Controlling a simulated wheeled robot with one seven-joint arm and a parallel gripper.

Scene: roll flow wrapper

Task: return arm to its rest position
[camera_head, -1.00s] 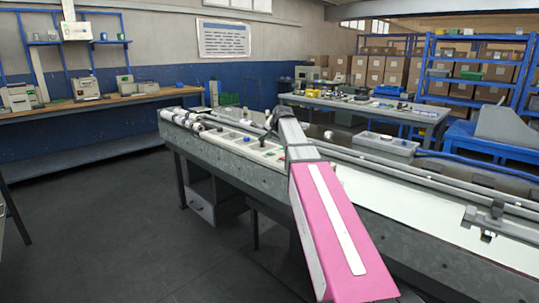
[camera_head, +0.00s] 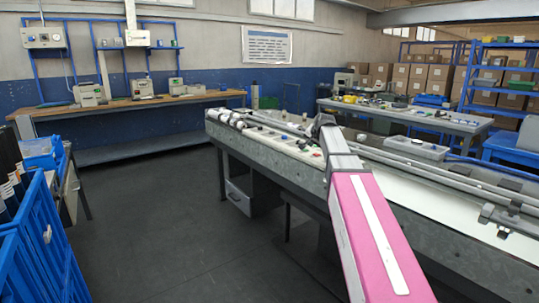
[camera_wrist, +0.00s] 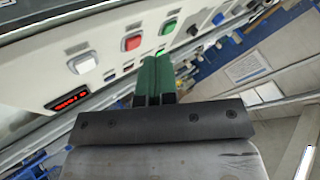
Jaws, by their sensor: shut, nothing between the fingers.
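My arm, with its pink link (camera_head: 372,235), reaches from the bottom right over the flow wrapper (camera_head: 270,165) in the head view. The wrapper's control panel lies beyond the fingertips in that view.
Blue racks (camera_head: 40,240) stand close at the left. A wooden-topped workbench (camera_head: 130,106) runs along the back wall. Another table (camera_head: 420,118) and blue shelves with boxes stand at the back right. Dark floor (camera_head: 160,220) lies open left of the wrapper.

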